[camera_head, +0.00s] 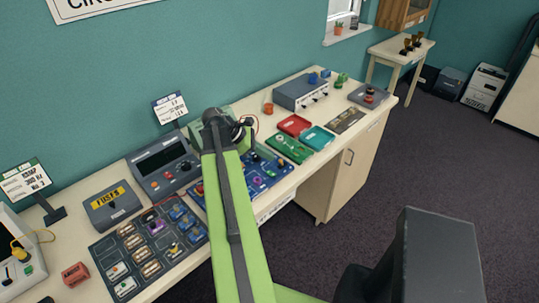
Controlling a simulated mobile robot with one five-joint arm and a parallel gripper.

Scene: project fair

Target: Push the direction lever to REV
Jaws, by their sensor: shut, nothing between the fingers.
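No lever with a readable REV or FWD mark shows in the head view. A white-grey unit (30,268) at the left edge carries a yellow-topped part (19,252) and a small black lever (7,277); I cannot tell if either is the direction lever. My green arm reaches up from the bottom middle over the bench. My dark gripper (248,124) is at its far end, above the back part of the blue board (268,178). It is small and partly hidden by the arm, and it is shut and empty.
The bench (184,281) also bears a dark module board (146,230), a grey FUSES box (112,207), a grey display unit (160,165), red (294,125) and teal (318,138) trays, and a grey switch box (300,91).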

